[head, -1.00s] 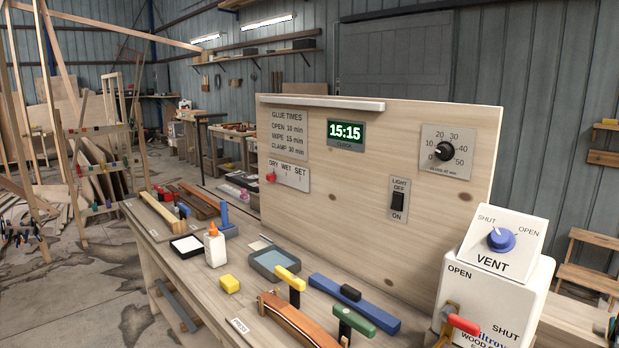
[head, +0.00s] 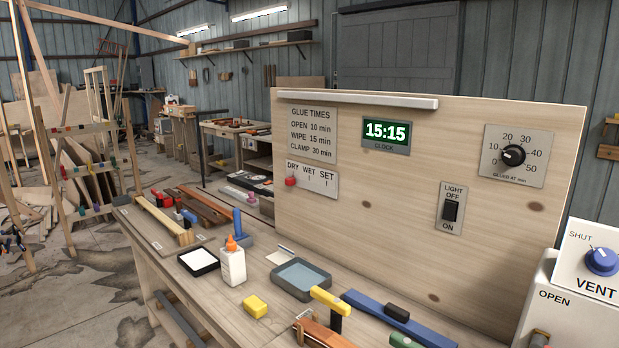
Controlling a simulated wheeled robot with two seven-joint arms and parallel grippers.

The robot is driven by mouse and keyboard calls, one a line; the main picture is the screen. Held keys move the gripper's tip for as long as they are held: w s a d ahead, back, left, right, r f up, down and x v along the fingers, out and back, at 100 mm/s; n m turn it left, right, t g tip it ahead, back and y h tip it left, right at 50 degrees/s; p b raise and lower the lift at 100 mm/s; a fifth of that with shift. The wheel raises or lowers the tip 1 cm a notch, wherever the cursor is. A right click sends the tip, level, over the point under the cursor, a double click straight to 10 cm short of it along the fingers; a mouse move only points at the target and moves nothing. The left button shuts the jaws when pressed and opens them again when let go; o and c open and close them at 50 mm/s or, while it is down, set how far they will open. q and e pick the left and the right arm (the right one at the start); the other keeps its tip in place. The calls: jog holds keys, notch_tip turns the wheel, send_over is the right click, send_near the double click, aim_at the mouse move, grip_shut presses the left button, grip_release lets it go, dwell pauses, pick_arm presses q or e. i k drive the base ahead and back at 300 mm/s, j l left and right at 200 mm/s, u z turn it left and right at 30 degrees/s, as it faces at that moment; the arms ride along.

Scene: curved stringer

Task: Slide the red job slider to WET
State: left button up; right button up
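The red job slider (head: 291,181) is a small red knob on a pale plate (head: 318,181) at the lower left of the upright wooden board. The plate is marked DRY, WET and SET from left to right. The knob is at the left end, below DRY. The WET mark is just to its right, near the middle of the plate. Neither of my grippers shows in the head view.
The wooden board (head: 400,256) stands at the bench's back.

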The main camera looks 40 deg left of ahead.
aim_at(289, 181)
jog(key=j+z, duration=0.2)
jog(key=j, duration=1.7)
jog(key=k, duration=0.05)
